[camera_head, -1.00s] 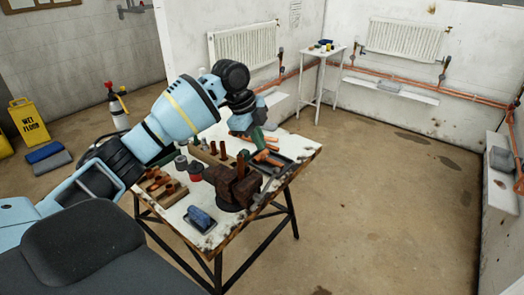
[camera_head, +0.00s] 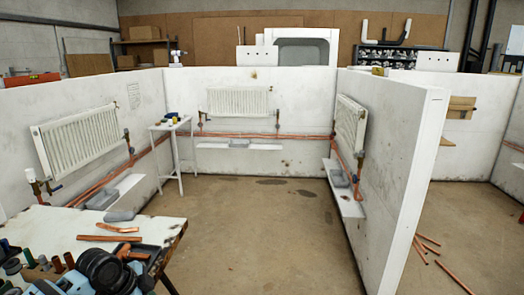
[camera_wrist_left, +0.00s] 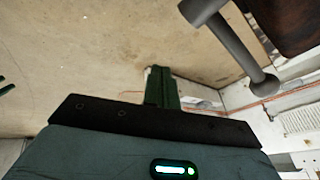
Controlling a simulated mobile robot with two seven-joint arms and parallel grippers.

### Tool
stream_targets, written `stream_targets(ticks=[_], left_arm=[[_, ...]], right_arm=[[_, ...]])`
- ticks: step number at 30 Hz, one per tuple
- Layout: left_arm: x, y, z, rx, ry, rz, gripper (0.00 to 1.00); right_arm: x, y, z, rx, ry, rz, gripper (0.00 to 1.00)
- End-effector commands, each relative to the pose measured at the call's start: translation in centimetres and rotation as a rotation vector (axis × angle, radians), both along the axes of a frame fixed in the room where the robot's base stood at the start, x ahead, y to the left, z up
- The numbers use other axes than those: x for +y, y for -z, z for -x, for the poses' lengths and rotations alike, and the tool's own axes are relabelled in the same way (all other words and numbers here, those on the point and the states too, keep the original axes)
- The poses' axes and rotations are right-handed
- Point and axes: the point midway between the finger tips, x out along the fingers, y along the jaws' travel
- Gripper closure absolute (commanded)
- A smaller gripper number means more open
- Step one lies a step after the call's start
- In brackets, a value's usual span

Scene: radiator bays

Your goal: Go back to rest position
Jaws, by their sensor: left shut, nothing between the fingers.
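My left gripper (camera_wrist_left: 162,88) shows in the left wrist view as green fingers, shut with nothing between them. Close to it at the upper right is a grey bar with a knobbed end (camera_wrist_left: 264,84), beside a dark brown block (camera_wrist_left: 300,20). In the head view, my left arm's black and light blue links are at the bottom left, over the workbench (camera_head: 60,222); the gripper itself cannot be made out there. My right gripper is in neither current view.
White bay walls carry radiators (camera_head: 238,101) and copper pipes. A partition (camera_head: 400,170) stands at right. The middle floor (camera_head: 262,235) is clear.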

Motion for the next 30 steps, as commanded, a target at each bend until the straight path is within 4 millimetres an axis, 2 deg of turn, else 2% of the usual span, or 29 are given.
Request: stream_targets(ticks=[1, 6, 11, 15, 22, 30], left_arm=[[-1.3, 2.4, 1.2, 0.004, -0.028, 0.029, 1.00], [-4.5, 8.2, 4.6, -0.018, -0.153, 0.119, 1.00], [-6.8, 12.7, 8.8, -0.034, -0.284, 0.208, 1.00], [-8.3, 15.7, 12.9, -0.047, -0.407, 0.282, 1.00], [-9.2, 18.9, 20.5, -0.073, -0.622, 0.387, 1.00], [-8.5, 20.1, 29.6, -0.116, -0.853, 0.458, 1.00]], right_arm=[[0.0, 0.0, 0.0, 0.000, 0.000, 0.000, 0.55], [0.0, 0.0, 0.0, 0.000, 0.001, -0.001, 0.55], [0.0, 0.0, 0.0, 0.000, 0.001, -0.001, 0.55], [0.0, 0.0, 0.0, 0.000, 0.000, 0.000, 0.55], [0.0, 0.0, 0.0, -0.001, 0.000, 0.000, 0.55], [0.0, -0.1, -0.1, -0.003, -0.001, 0.000, 0.55]])
